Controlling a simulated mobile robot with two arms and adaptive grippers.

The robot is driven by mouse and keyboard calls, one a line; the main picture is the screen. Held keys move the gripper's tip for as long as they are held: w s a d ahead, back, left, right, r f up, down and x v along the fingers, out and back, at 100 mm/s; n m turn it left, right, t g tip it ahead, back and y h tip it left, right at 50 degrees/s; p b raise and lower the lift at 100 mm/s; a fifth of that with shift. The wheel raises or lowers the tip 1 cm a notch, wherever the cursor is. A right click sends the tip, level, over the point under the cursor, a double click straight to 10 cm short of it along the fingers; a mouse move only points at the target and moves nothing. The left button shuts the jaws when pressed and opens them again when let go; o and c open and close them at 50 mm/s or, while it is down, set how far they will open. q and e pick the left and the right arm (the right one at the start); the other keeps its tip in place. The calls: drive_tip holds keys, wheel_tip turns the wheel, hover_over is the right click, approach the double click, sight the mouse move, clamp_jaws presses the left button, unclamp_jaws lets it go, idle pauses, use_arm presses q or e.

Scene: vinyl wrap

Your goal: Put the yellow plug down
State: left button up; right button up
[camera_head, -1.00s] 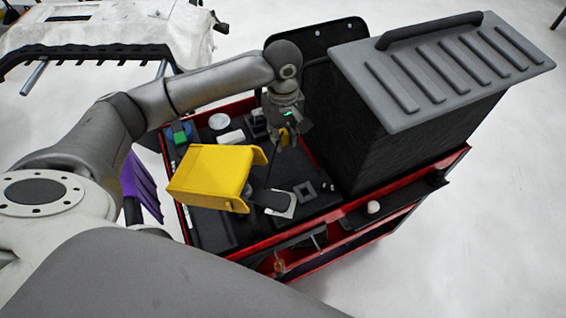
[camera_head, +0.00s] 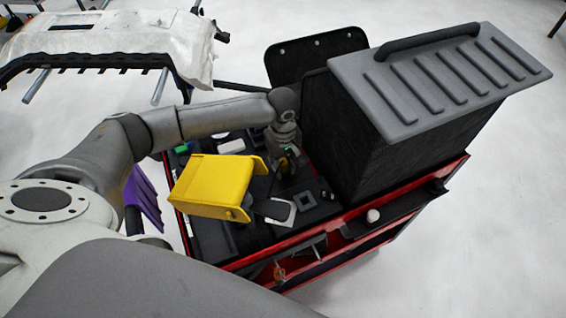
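My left gripper (camera_head: 287,166) reaches in from the left and points down over the black top tray of the red cart (camera_head: 327,236), just left of the big dark box. The plug is low, close to the tray surface. I cannot tell whether it touches the tray, because the fingers hide its lower end. My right gripper is not in view.
A large yellow bin-like part (camera_head: 213,182) stands left of the gripper. A dark box with a ribbed grey lid (camera_head: 440,80) rises close on the right.

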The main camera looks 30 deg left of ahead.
sight(283, 162)
use_arm(q)
drive_tip(key=o, duration=0.4)
drive_tip(key=shift+r, duration=0.1)
wheel_tip(283, 162, up, 12)
drive_tip(key=shift+b, duration=0.3)
